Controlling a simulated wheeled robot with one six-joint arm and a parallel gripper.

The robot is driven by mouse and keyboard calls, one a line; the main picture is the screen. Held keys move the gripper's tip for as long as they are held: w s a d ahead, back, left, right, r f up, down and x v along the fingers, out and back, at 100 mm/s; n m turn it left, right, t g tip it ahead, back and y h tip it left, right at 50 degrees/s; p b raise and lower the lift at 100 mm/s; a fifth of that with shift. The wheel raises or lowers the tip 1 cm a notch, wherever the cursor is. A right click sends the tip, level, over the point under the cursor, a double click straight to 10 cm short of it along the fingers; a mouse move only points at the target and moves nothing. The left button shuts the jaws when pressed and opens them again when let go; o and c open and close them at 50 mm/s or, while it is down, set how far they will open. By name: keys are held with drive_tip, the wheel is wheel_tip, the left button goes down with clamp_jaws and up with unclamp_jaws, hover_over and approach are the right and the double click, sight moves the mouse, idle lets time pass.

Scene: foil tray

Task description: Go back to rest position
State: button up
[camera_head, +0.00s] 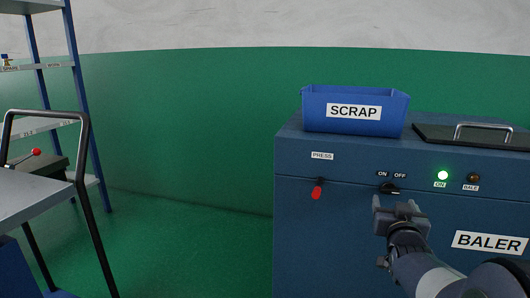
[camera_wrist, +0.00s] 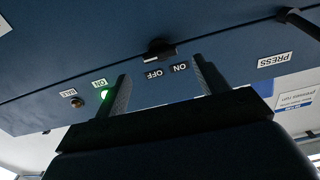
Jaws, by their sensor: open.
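My gripper (camera_head: 394,202) is open and empty in front of the blue baler's front panel, just below the black ON/OFF switch (camera_head: 389,188). In the wrist view, where the panel appears upside down, my two fingers (camera_wrist: 161,68) are spread apart, with the switch (camera_wrist: 160,49) beyond them. A gap shows between the fingertips and the switch in the wrist view. The ON lamp (camera_head: 443,175) glows green, and it also shows in the wrist view (camera_wrist: 104,95). The BALE lamp (camera_head: 473,178) is dark.
The baler (camera_head: 300,225) fills the right side, with a blue SCRAP bin (camera_head: 318,122) and a dark handled lid (camera_head: 440,135) on top. A red PRESS lever (camera_head: 317,190) juts from its front. A cart (camera_head: 40,190) and shelf rack (camera_head: 80,100) stand left; floor between is clear.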

sight(390, 192)
drive_tip(key=v, duration=0.5)
drive_tip(key=b+x, duration=0.1)
drive_tip(key=x, duration=0.9)
drive_tip(key=shift+w+f, duration=0.1)
drive_tip(key=shift+w, duration=0.1)
drive_tip(key=shift+w+d+n, duration=0.1)
drive_tip(key=shift+w+n, duration=0.1)
drive_tip(key=shift+n, duration=0.1)
drive_tip(key=n+p, duration=0.1)
drive_tip(key=n, duration=0.5)
drive_tip(key=shift+s+p, duration=0.1)
drive_tip(key=shift+p, duration=0.2)
drive_tip(key=n+p, duration=0.3)
drive_tip(key=n, duration=0.2)
drive_tip(key=shift+n, duration=0.3)
drive_tip(key=v, duration=1)
drive_tip(key=shift+s+p, duration=0.2)
drive_tip(key=shift+p, duration=0.25)
